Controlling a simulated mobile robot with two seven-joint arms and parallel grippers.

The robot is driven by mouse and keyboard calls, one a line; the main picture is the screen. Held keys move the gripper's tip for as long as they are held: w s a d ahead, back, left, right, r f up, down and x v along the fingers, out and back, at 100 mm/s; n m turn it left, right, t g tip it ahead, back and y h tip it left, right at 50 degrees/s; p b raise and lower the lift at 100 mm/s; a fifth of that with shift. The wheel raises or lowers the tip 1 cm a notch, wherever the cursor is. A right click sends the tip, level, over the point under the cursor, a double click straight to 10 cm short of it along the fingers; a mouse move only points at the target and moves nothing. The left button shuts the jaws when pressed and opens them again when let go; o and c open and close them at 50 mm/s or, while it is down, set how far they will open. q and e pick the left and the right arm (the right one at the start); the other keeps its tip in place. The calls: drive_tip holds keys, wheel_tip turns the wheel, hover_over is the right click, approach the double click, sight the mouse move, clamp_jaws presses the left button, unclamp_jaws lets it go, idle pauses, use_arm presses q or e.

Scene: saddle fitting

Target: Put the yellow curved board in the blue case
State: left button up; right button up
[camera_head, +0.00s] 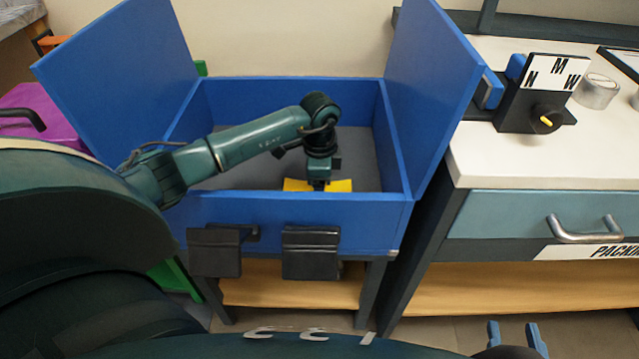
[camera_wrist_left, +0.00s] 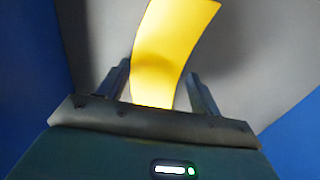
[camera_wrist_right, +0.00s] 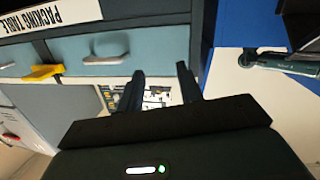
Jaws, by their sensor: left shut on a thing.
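The blue case (camera_head: 370,222) stands open at the middle of the head view, its two lid flaps raised. My left arm reaches over its front wall. My left gripper (camera_head: 318,186) is down inside the case, shut on the yellow curved board (camera_head: 341,186). Most of the board is hidden by the case's front wall and the gripper. In the left wrist view the board (camera_wrist_left: 172,45) stretches out from between the fingers, above the grey case floor (camera_wrist_left: 100,25). I cannot tell whether it touches the floor. My right gripper (camera_head: 515,338) is open and empty, low at the front right.
A white-topped packing table (camera_head: 480,150) with a drawer stands right of the case. It holds a black device with a lettered plate (camera_head: 560,72) and a tape roll (camera_head: 596,91). A purple box (camera_head: 40,115) is at the left. Two black latches (camera_head: 310,253) hang on the case front.

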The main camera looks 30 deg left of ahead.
use_arm(q)
drive_tip(key=o, duration=1.1)
drive_tip(key=shift+f, duration=0.1)
drive_tip(key=shift+c, duration=0.2)
wheel_tip(320, 180, up, 12)
drive_tip(key=p, duration=0.3)
use_arm(e)
drive_tip(key=shift+s+d+f+m+g+h, duration=0.1)
drive_tip(key=shift+s+d+m+g+h, duration=0.15)
drive_tip(key=shift+g, duration=0.4)
drive_tip(key=shift+s+d+m+g+h, duration=0.1)
drive_tip(key=shift+s+m+g+h, duration=0.2)
drive_tip(key=shift+g, duration=0.35)
